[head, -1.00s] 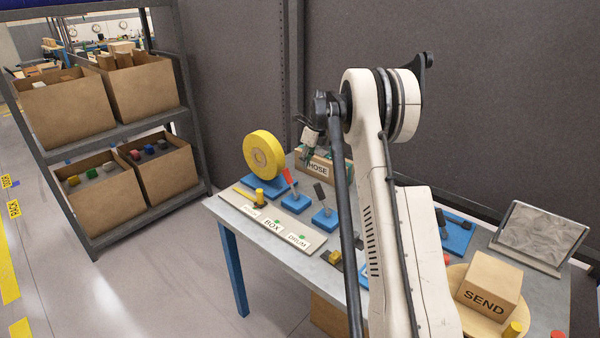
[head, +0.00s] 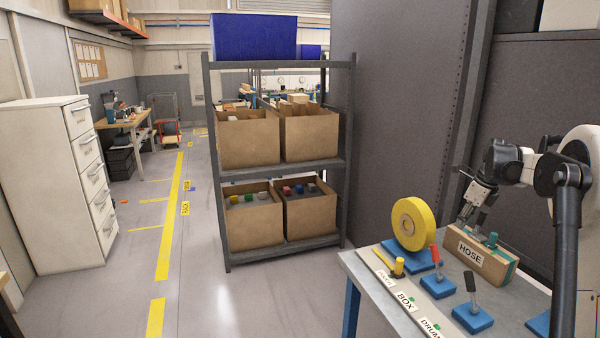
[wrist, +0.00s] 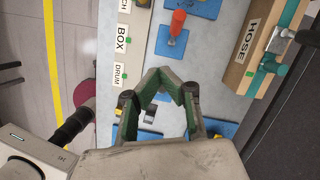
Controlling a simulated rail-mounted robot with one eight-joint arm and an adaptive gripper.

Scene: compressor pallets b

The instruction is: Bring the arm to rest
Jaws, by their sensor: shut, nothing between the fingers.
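My gripper (head: 463,220) is at the right of the head view, above the workbench (head: 352,268) and beside the HOSE block (head: 485,262). My arm comes in from the right edge. In the wrist view my gripper (wrist: 164,82) is shut and empty, pointing down over the bench. Its fingers hide part of a dark item and a blue base below. The HOSE block shows at the upper right of the wrist view (wrist: 262,40), apart from the fingers.
A yellow reel (head: 430,222), a red-handled lever (head: 434,258) and a black-handled lever (head: 471,284) stand near the gripper. A BOX and DRUM label strip (head: 392,288) runs along the bench edge.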

